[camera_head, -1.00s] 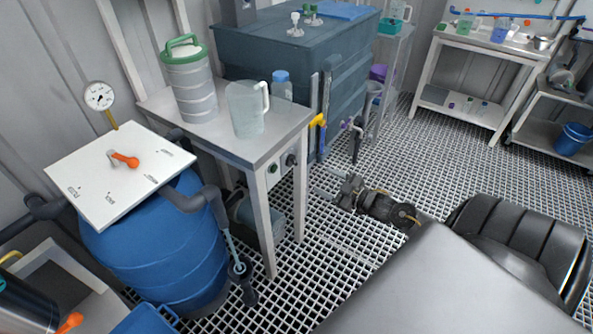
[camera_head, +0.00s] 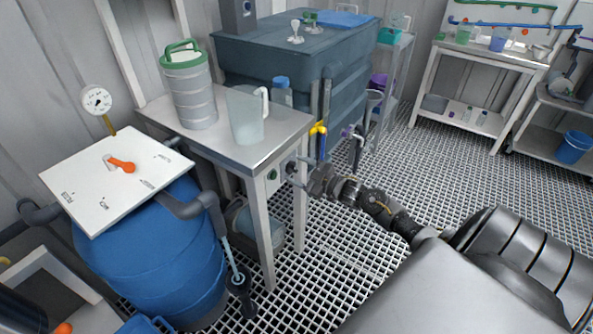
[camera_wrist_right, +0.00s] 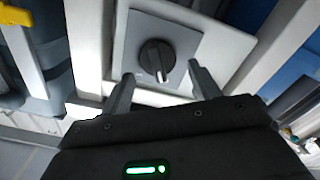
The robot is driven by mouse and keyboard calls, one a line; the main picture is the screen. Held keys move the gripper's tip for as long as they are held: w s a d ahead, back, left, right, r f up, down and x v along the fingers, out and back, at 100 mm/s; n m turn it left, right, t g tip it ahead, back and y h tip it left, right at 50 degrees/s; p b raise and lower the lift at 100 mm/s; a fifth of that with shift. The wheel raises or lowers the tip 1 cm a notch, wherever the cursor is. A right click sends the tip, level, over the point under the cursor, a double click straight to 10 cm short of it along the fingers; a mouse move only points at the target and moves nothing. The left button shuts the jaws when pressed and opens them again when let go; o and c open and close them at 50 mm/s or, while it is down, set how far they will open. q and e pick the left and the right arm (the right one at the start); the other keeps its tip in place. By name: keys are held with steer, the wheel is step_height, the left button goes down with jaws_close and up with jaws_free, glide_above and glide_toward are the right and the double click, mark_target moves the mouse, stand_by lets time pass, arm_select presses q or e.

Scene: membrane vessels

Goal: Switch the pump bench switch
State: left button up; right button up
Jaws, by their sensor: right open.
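The pump bench switch, a black rotary knob with a pale pointer (camera_wrist_right: 156,58), sits on a square grey plate (camera_wrist_right: 186,41) in the right wrist view. In the head view, the dark knob (camera_head: 291,167) shows on the end of the metal bench (camera_head: 262,152). My right gripper (camera_head: 304,171) is open close to the bench end. In the right wrist view its two fingers (camera_wrist_right: 160,73) point at the plate, one on either side of the knob and apart from it. I cannot tell how far the tips are from the plate. My left gripper is out of view.
A green-lidded canister (camera_head: 190,88) and a clear jug (camera_head: 244,117) stand on the bench. A blue drum (camera_head: 150,255) with a white panel and orange handle stands at left. A yellow-handled valve (camera_head: 318,128) is near my right gripper. Grating floor is open at right.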

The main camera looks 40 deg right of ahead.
steer(key=shift+w+a, duration=0.15)
steer(key=shift+w, duration=0.25)
steer(key=c, duration=1)
steer(key=shift+o, duration=0.2)
